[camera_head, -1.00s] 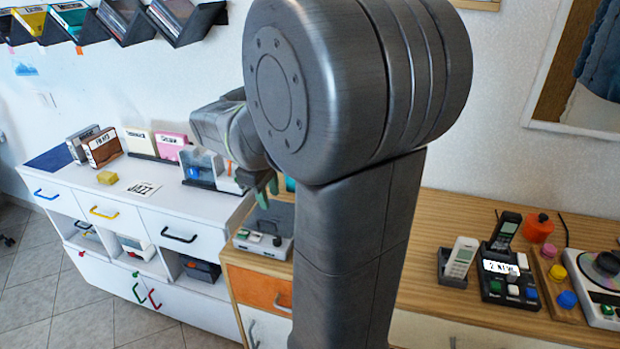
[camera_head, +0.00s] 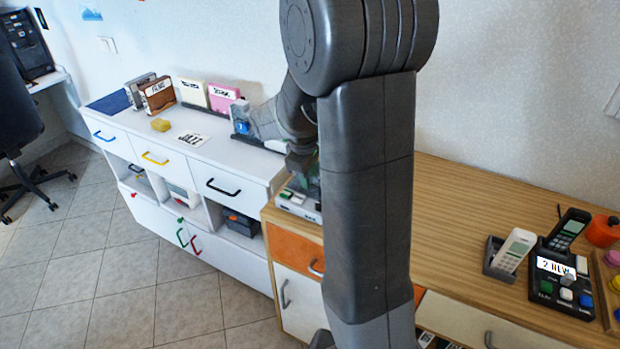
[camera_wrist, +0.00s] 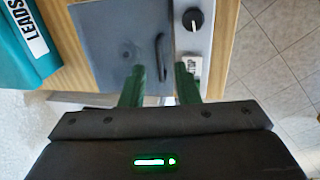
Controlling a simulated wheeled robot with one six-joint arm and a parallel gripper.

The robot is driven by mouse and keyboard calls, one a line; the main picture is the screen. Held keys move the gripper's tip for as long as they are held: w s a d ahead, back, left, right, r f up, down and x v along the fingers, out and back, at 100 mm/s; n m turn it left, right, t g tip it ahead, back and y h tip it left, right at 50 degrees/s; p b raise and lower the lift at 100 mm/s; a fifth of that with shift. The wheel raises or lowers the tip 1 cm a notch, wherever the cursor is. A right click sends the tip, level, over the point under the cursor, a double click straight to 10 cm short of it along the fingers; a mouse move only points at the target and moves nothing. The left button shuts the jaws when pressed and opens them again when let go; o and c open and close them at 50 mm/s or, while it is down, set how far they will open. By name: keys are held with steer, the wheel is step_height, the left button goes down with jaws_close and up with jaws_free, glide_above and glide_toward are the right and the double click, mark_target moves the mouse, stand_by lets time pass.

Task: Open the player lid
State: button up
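The player (camera_head: 300,205) sits at the left end of the wooden counter, mostly hidden behind my arm in the head view. In the wrist view its flat grey lid (camera_wrist: 112,40) looks closed, with a dark curved handle (camera_wrist: 160,55) near its right edge. A panel with a black knob (camera_wrist: 193,19) and a light button (camera_wrist: 190,66) lies to the right of the lid. The handle lies just ahead of the gap. I cannot tell whether the fingers touch the lid.
A teal box marked LEADS (camera_wrist: 22,45) stands close left of the player in the wrist view. The white cabinet (camera_head: 262,172) holds cases and a label card. Phones (camera_head: 513,250) and a button unit stand right on the wooden counter (camera_head: 455,215). Bare counter lies between.

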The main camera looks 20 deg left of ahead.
steer(key=shift+w+f, duration=0.15)
steer(key=shift+f, duration=0.6)
jaws_close()
